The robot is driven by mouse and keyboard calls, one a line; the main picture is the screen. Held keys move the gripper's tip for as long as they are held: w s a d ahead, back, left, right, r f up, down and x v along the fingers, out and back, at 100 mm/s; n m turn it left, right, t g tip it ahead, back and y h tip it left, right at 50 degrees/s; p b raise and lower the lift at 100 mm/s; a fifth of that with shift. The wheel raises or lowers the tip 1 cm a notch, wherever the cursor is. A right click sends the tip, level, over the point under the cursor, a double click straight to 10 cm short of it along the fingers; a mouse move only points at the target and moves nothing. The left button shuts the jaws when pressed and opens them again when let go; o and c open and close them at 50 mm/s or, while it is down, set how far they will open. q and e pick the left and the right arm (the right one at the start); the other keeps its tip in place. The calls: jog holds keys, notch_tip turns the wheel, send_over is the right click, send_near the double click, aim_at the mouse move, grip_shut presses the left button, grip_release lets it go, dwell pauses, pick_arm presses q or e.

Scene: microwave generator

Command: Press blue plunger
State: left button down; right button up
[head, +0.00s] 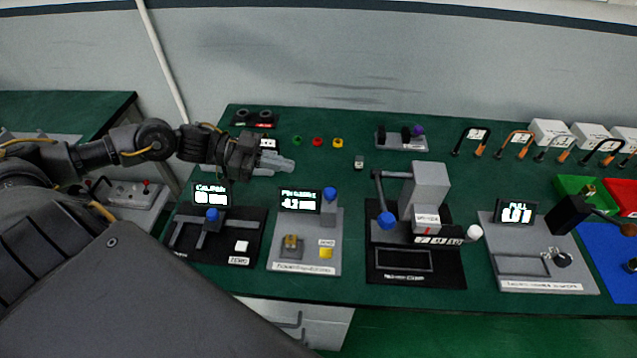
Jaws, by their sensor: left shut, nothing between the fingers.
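A blue knob on a short upright post, which looks like the blue plunger (330,194), stands at the back right of a grey device (334,256) with a small display and a yellow button. My left gripper (290,164) is shut and empty. It reaches in from the left over the green table and appears in the picture behind and left of the plunger, apart from it. Its height above the table is hard to tell. My right gripper is not in view.
Other blue knobs are on the caliper device (184,246) at left and the lever press (430,190) at right. A grey device (552,272) marked PULL stands further right. Small coloured buttons (317,142) lie behind the gripper. Bare table shows behind the plunger.

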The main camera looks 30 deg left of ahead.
pick_arm(q)
jog(key=p, duration=0.3)
send_over(330, 197)
jog(key=a, duration=0.4)
jog(key=f, duration=0.6)
jog(key=shift+w+d+p, duration=0.1)
jog(key=shift+d+p, duration=0.25)
jog(key=shift+p, duration=0.05)
jog(key=shift+f, duration=0.1)
notch_tip(330, 197, down, 2)
jog(key=shift+f+b, duration=0.15)
jog(key=shift+b, duration=0.55)
